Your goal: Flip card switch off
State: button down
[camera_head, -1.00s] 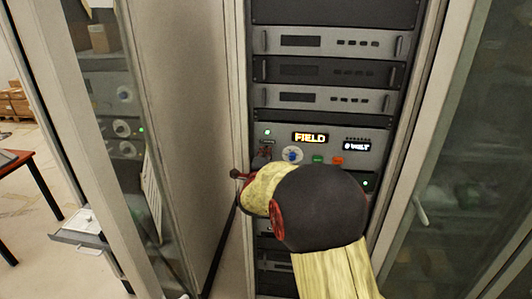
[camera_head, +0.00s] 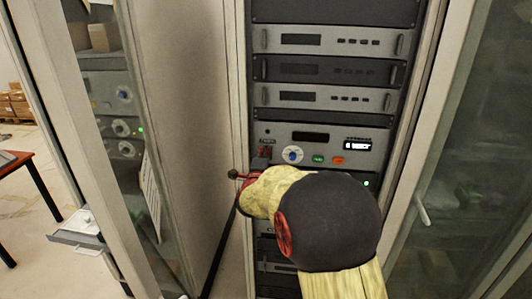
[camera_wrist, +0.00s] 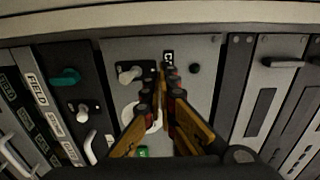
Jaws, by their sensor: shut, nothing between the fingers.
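The rack panel (camera_head: 378,162) has a dark upper display (camera_head: 311,137) and a small lit display (camera_head: 357,146). A white dial (camera_wrist: 156,117) lies partly behind the fingers.
An open glass door (camera_head: 118,150) stands left, another (camera_head: 480,150) right. Other rack units (camera_head: 330,41) fill the space above.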

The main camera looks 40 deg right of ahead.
jog(key=b+v, duration=0.1)
jog(key=v, duration=0.5)
jog(key=shift+s+a, duration=0.15)
dwell(0.6)
